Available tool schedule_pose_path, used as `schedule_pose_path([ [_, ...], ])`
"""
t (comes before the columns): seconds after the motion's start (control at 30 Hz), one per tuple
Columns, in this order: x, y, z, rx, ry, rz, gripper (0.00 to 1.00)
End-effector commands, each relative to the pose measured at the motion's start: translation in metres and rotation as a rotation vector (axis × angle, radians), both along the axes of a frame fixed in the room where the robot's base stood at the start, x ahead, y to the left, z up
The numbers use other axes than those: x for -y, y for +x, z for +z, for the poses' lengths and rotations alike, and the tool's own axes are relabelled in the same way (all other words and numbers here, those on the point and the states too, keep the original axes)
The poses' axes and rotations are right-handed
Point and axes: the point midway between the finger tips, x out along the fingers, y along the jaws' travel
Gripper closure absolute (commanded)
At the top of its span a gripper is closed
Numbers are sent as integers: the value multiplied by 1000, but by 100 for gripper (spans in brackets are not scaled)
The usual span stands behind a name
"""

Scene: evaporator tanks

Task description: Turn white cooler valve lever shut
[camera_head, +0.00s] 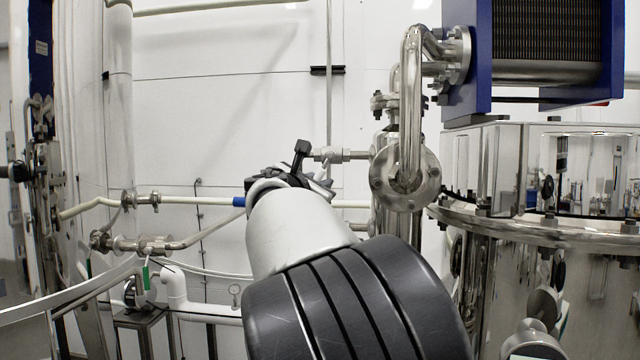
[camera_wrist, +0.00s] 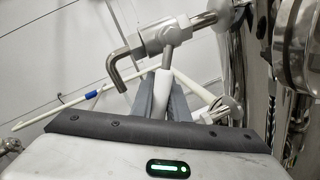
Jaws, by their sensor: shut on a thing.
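The white lever (camera_wrist: 163,82) hangs down from a metal valve body (camera_wrist: 168,36) in the wrist view. It stands between the two grey fingers of my gripper (camera_wrist: 162,98), which are shut on it. A bent metal pipe end (camera_wrist: 122,66) sticks out to the left of the valve body. In the head view, the valve is on a short pipe (camera_head: 345,155) left of the steel piping. My gripper (camera_head: 298,178) is just below it there, and my own wrist hides most of the fingers and the lever.
A steel elbow pipe with flanges (camera_head: 405,180) stands close to the right of the valve. A large steel tank (camera_head: 520,260) is further right, under a blue-framed unit (camera_head: 468,60). A cream pipe (camera_head: 190,201) runs along the wall behind. Open wall space lies left of the valve.

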Motion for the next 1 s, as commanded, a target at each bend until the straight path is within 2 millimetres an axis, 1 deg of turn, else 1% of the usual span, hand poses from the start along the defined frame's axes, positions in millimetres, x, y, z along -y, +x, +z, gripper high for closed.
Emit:
schedule_pose_path([
  [0.3, 13, 0, -7, -6, -192, -3, 100],
  [0.6, 26, -1, -7, -14, -392, -2, 100],
  [0.8, 32, -1, -6, -16, -480, -3, 100],
  [1.0, 35, -1, -4, -17, -519, -3, 100],
])
